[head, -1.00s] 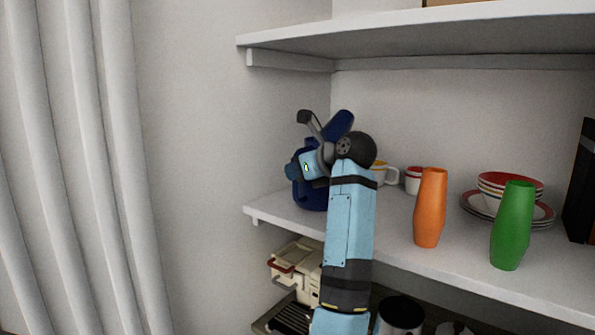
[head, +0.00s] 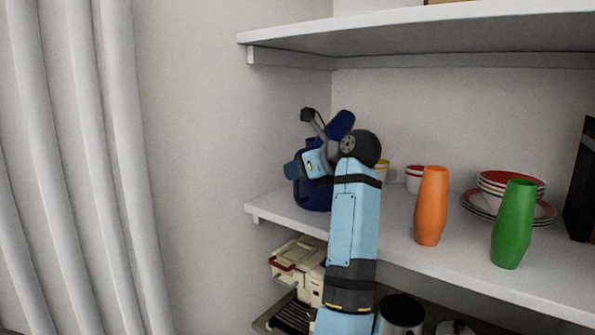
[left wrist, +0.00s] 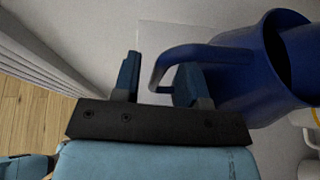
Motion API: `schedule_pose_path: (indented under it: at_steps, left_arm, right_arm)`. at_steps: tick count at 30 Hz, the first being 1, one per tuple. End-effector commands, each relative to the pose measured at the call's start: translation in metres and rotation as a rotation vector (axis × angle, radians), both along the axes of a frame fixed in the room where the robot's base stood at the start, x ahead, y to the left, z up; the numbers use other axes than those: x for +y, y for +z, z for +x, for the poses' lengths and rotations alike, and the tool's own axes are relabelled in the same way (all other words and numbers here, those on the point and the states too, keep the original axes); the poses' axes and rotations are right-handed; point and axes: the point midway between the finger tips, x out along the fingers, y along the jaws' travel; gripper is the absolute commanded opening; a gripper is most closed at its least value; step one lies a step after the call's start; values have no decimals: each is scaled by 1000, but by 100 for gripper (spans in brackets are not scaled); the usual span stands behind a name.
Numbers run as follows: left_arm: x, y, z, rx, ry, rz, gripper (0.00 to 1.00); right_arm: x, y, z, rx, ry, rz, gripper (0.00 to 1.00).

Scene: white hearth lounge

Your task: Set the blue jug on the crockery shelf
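The blue jug (head: 313,196) stands at the left end of the crockery shelf (head: 280,212), partly hidden behind my left arm and gripper. In the left wrist view the jug (left wrist: 240,85) is at the right, with its handle (left wrist: 160,68) reaching toward my left gripper (left wrist: 159,66). The gripper's fingers are apart. The handle lies between them, with a clear gap to the left finger; contact with the right finger cannot be told. In the head view my left gripper (head: 299,168) is at the jug's near side. My right gripper is not in view.
An orange vase (head: 430,208) and a green vase (head: 513,226) stand right of my arm. Behind are cups (head: 413,180) and stacked bowls and plates (head: 510,190). An upper shelf (head: 420,35) overhangs. Appliances (head: 297,262) sit below. A wall is close on the left.

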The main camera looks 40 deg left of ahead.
Motion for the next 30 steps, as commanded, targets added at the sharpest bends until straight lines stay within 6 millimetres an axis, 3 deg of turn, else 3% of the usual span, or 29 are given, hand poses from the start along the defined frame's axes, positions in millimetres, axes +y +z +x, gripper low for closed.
schedule_pose_path:
  at_steps: [9,15,30]
  left_arm:
    - [-64,25,1,-3,-4,-2,39]
    - [-93,37,1,-1,-2,-2,39]
    - [-103,43,0,0,0,0,39]
  right_arm:
    - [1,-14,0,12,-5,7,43]
    - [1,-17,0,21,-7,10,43]
    - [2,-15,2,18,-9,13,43]
